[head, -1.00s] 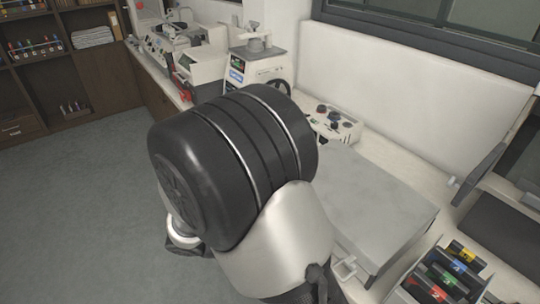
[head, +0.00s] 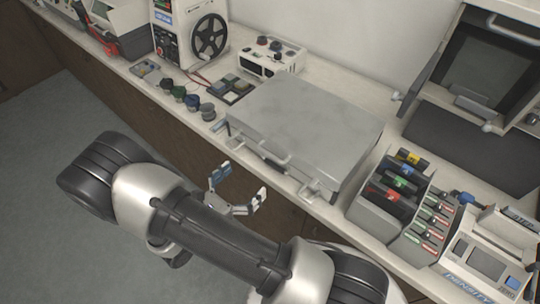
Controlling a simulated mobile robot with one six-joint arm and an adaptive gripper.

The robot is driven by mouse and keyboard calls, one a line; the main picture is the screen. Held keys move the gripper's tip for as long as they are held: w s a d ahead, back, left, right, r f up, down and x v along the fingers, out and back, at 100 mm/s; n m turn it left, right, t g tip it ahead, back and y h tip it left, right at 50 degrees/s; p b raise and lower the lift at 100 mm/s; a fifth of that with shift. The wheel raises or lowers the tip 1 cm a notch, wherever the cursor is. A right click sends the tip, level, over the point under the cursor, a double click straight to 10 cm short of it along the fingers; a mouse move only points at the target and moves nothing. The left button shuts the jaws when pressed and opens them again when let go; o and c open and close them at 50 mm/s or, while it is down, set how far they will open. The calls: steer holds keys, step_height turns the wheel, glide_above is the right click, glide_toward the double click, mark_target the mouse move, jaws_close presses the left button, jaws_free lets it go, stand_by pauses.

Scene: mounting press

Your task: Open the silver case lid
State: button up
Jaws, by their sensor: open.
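The silver case (head: 308,122) lies flat on the bench with its lid shut. Its front side, with a handle (head: 274,160) in the middle and a latch at each end, faces my arm. The left latch (head: 226,128) and the right latch (head: 314,190) both show on the front edge; whether they are fastened is too small to tell. My gripper (head: 240,184) is open and empty in front of the bench edge, below the handle side of the case and apart from it.
Left of the case stand several small dark knobs or jars (head: 190,102) and a press with a black handwheel (head: 208,38). A control box (head: 268,56) is behind. To the right are a rack with coloured labels (head: 394,184) and a density meter (head: 488,254). Floor at left is clear.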

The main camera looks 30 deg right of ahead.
mark_target(271, 155)
steer(key=b+x, duration=0.1)
steer(key=x, duration=1)
steer(key=shift+d, duration=0.15)
steer(key=shift+c, duration=0.4)
steer(key=shift+f, duration=0.1)
steer(key=c, duration=1.2)
